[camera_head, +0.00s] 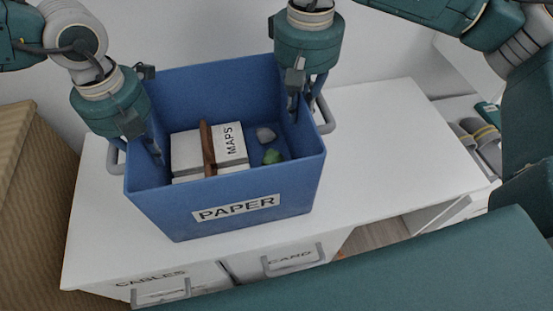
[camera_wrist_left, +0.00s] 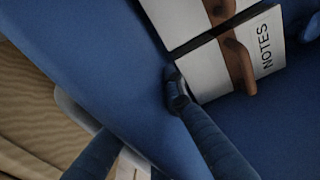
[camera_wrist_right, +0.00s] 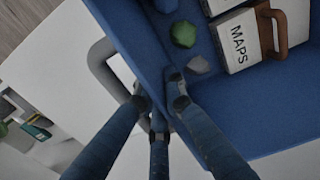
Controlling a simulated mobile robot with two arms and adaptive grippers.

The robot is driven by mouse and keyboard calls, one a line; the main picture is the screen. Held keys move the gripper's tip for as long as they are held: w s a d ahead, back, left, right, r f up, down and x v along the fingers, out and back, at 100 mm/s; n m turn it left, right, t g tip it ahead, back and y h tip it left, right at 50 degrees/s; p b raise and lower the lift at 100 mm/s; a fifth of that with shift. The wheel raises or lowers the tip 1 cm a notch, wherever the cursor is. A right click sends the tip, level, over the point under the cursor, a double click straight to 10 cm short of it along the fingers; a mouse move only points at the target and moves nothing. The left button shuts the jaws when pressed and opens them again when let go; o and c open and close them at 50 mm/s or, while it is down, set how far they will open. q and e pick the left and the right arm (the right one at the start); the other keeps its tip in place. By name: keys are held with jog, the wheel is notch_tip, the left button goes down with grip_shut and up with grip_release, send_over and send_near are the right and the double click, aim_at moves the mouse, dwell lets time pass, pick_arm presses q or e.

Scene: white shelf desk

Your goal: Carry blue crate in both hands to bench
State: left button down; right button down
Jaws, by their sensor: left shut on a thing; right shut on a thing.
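The blue crate (camera_head: 290,190), labelled PAPER, stands upright on or just above the white bench top (camera_head: 390,130); I cannot tell if it touches. Inside lie white boxes marked MAPS (camera_head: 232,143) and NOTES (camera_wrist_left: 240,60) with brown handles, a grey stone (camera_head: 265,134) and a green lump (camera_head: 272,156). My left gripper (camera_head: 140,158) is shut on the crate's left wall, one finger inside, beside a grey side handle. My right gripper (camera_head: 305,110) is shut on the right wall, also beside a grey handle (camera_head: 326,116).
Drawers labelled CABLES (camera_head: 150,284) and CARD (camera_head: 292,260) sit under the bench top's front. A ribbed tan box (camera_head: 30,180) stands at the left. Grey slippers (camera_head: 478,140) lie on a shelf at the right. The bench top right of the crate is clear.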

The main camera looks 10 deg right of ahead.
pick_arm(q)
jog(key=shift+a+f, duration=0.1)
jog(key=shift+f, duration=0.3)
pick_arm(e)
jog(key=shift+d+f, duration=0.1)
jog(key=shift+f, duration=0.25)
pick_arm(q)
jog(key=c, duration=2)
grip_release()
jog(key=shift+r, duration=0.1)
pick_arm(e)
jog(key=c, duration=2)
grip_release()
pick_arm(q)
jog(key=shift+o, duration=0.8)
pick_arm(e)
jog(key=shift+o, duration=0.8)
jog(key=shift+r, duration=0.1)
pick_arm(q)
jog(key=shift+r, duration=0.1)
pick_arm(e)
jog(key=shift+r, duration=0.2)
pick_arm(q)
notch_tip(320, 180, up, 12)
pick_arm(e)
notch_tip(320, 180, up, 12)
jog(key=shift+f, duration=0.15)
